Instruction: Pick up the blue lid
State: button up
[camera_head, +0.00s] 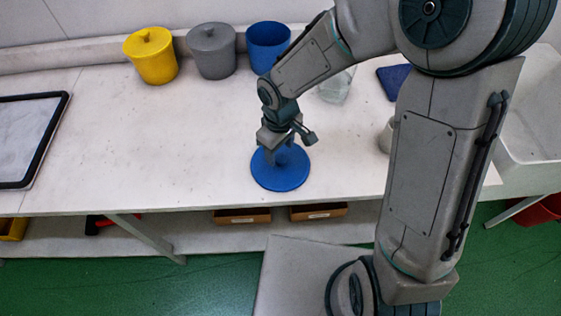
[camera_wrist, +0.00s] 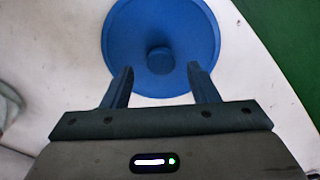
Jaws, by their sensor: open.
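The blue lid (camera_head: 282,178) lies flat on the white table near its front edge. It is a round disc with a knob in the middle. In the wrist view, the lid (camera_wrist: 190,30) and its knob (camera_wrist: 160,60) are in plain sight. My gripper (camera_head: 287,143) is over the lid. In the wrist view, my gripper (camera_wrist: 160,80) is open, with one finger to each side of the knob and a gap on both sides. The fingertips reach over the lid's near part. An open blue pot (camera_head: 268,44) stands at the back, partly behind my arm.
A yellow lidded pot (camera_head: 151,55) and a grey lidded pot (camera_head: 211,51) stand at the back. A black-rimmed tray (camera_head: 28,135) lies at the left. A clear container (camera_head: 336,86), a dark blue item (camera_head: 394,82) and a white sink (camera_head: 530,150) are to the right. The table left of the lid is clear.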

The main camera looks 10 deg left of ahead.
aim_at(280, 157)
notch_tip(280, 157, down, 3)
jog(key=shift+s+f, duration=0.1)
jog(key=shift+f, duration=0.05)
jog(key=c, duration=1)
jog(key=shift+r, duration=0.2)
